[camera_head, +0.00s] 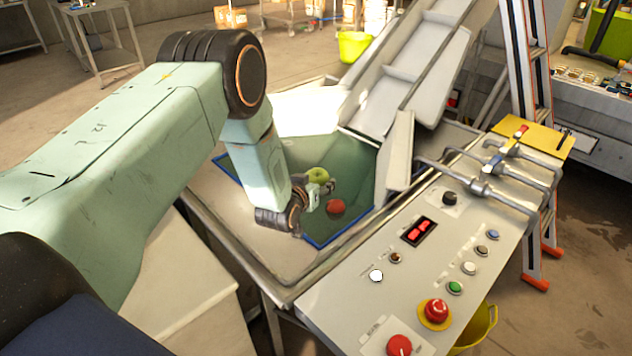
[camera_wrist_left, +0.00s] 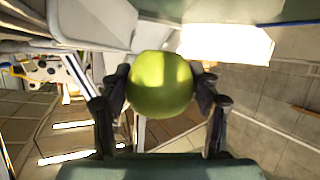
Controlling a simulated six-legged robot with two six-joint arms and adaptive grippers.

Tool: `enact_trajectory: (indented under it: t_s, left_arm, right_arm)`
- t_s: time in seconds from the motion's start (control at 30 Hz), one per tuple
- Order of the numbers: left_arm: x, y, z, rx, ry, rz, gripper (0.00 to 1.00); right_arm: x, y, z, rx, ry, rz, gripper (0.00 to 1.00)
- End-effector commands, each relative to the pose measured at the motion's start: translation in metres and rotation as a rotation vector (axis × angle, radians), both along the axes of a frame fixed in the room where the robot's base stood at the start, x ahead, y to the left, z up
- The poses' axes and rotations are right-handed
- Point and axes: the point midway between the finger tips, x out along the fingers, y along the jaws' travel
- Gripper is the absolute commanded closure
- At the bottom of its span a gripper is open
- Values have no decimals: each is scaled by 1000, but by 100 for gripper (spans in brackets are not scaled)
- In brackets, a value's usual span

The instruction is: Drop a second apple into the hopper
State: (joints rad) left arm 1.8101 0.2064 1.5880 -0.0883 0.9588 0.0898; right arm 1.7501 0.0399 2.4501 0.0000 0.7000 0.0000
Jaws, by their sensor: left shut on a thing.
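My left gripper (camera_head: 322,187) is over the hopper (camera_head: 362,160), a blue-edged basin at the foot of the grey conveyor. It is shut on a green apple (camera_head: 318,175). In the left wrist view the green apple (camera_wrist_left: 161,84) sits between the two fingers of the left gripper (camera_wrist_left: 162,100). A red apple (camera_head: 335,206) lies in the hopper, just below and to the right of the gripper. My right gripper is not in either view.
The inclined conveyor (camera_head: 411,55) rises from the hopper towards the back. A control panel (camera_head: 415,275) with buttons and a red stop button (camera_head: 436,310) stands at the right front.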

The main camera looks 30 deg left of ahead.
Motion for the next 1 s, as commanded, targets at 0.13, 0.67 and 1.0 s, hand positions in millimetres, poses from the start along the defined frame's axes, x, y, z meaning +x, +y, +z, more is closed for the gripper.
enact_trajectory:
  t_s: [0.13,0.67,1.0]
  left_arm:
    - [0,0,-22,0,-2,0,74]
    - [0,0,-38,0,-2,-1,36]
    - [0,0,-38,0,-1,-1,12]
  right_arm:
    - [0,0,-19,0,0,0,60]
    - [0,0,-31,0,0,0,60]
    - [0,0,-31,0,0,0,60]
